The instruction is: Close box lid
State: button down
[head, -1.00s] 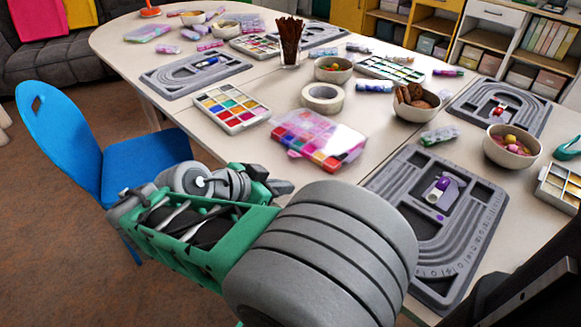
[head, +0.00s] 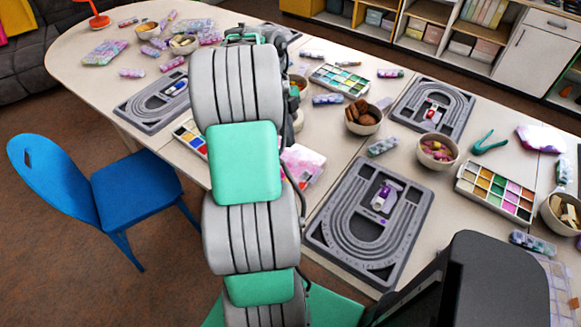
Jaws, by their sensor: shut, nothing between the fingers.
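A clear plastic box with pink and red contents (head: 302,163) lies on the table just right of my arm, which hides much of it. I cannot tell how its lid stands. Another clear box (head: 106,52) lies at the far left of the table, and part of a third (head: 563,290) shows at the lower right edge. My gripper (head: 258,34) is at the far end of my raised arm, over the table beyond the pink box. Its fingers are mostly hidden behind the arm; it is shut and holds nothing.
A grey bead board (head: 317,234) lies right of my arm, with another (head: 404,112) behind it. Bowls, such as the brown-filled one (head: 363,118), and a paint-like bead tray (head: 496,190) crowd the table. A blue chair (head: 130,188) stands at the left.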

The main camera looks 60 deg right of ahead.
send_over(295, 180)
jog(key=d, duration=0.1)
jog(key=f, duration=0.7)
jog(key=shift+w+f, duration=0.1)
jog(key=shift+w, duration=0.3)
jog(key=f, duration=0.3)
jog(key=f+p, duration=0.1)
jog(key=shift+w+a+f, duration=0.1)
jog(key=shift+a+f, duration=0.05)
jog(key=shift+a, duration=0.25)
